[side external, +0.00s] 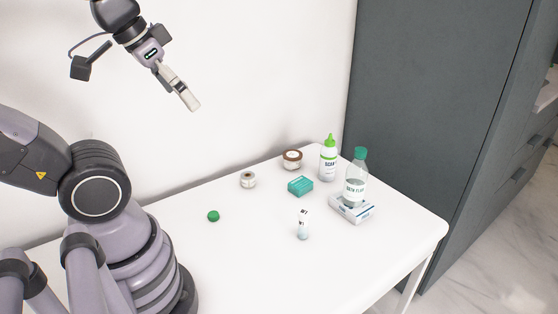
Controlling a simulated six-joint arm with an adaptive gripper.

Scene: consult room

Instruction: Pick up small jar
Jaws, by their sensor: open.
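A small squat jar (292,160) with a brown lid or band stands near the back edge of the white table, left of the green-topped squeeze bottle. My gripper (188,100) is open and empty, high above the table at the upper left, pointing down and to the right. It is well apart from every object on the table.
The white table (260,270) also holds a teal box (300,186), a green cap (213,216), a small vial (303,226), a squeeze bottle (328,164) and a clear bottle (354,190) on a white box (350,212). The front is clear. A grey cabinet (420,110) stands behind right.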

